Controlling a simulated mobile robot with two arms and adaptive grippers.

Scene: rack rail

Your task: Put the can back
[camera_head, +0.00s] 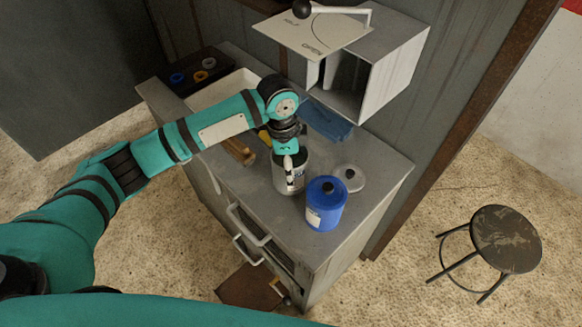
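A grey-white can with a label (291,184) stands on the grey cabinet top, just left of a blue canister. My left gripper (289,168) points down at this can from above. One finger shows in front of the can's near side, and the other finger is hidden. I cannot tell whether the fingers press on the can. A blue canister with a dark knob (325,210) stands beside it near the front right of the top. My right gripper is not in view.
The cabinet top (376,185) carries a round grey lid (350,178), a blue cloth-like item (327,120) and a wooden-handled item (239,151). An open wall box (385,65) hangs above the back. A tray with rolls (193,73) is at far left. A stool (505,238) stands right.

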